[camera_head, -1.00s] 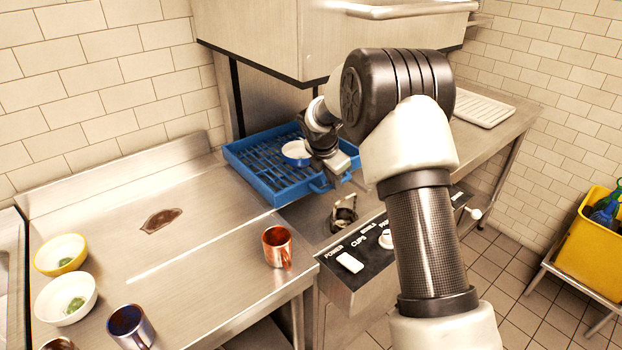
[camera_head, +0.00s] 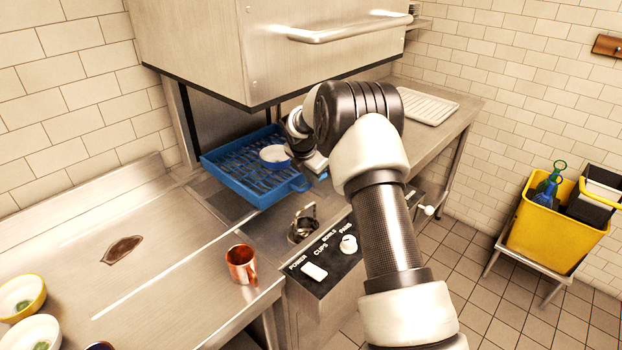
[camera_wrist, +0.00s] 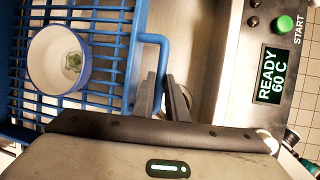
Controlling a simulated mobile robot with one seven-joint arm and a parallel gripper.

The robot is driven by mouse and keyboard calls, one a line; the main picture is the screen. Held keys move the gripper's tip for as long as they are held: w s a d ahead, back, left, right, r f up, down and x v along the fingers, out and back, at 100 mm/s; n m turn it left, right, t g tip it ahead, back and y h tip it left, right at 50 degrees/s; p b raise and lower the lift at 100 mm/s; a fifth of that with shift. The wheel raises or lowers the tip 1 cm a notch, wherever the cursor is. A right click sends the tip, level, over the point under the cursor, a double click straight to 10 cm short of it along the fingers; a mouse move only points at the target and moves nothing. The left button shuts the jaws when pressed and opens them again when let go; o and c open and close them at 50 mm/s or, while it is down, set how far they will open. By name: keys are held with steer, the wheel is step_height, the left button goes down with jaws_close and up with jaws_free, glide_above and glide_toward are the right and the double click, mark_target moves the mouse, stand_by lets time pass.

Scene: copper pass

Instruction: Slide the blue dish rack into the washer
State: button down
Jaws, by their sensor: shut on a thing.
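The blue dish rack (camera_head: 228,178) stands at the washer opening, at least partly under the raised steel hood (camera_head: 195,50). A small white bowl (camera_head: 275,154) with a blue rim sits in it; the wrist view shows green residue inside the bowl (camera_wrist: 60,60). My gripper (camera_head: 316,165) is at the rack's right side. In the wrist view its fingers (camera_wrist: 168,98) are shut on the rack's blue loop handle (camera_wrist: 152,38). My arm hides part of the washer interior and the rack's far right side.
The washer's front panel (camera_head: 325,262) has a white switch and knobs; its display (camera_wrist: 272,75) reads READY 60 C. A copper mug (camera_head: 241,264) stands on the left counter near the panel. A white ridged tray (camera_head: 428,106) lies on the right counter. A yellow bin (camera_head: 545,235) stands at right.

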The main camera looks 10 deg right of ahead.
steer(key=c, duration=1.8)
jaws_free()
steer(key=shift+o, duration=0.2)
steer(key=shift+s+r, duration=0.1)
steer(key=shift+r, duration=0.15)
steer(key=s+a+b, duration=0.1)
steer(key=s+a, duration=0.5)
steer(key=s, duration=0.4)
steer(key=shift+s+a+r+b, duration=0.25)
steer(key=shift+s+b, duration=0.05)
steer(key=shift+b, duration=0.1)
steer(key=shift+r, duration=0.1)
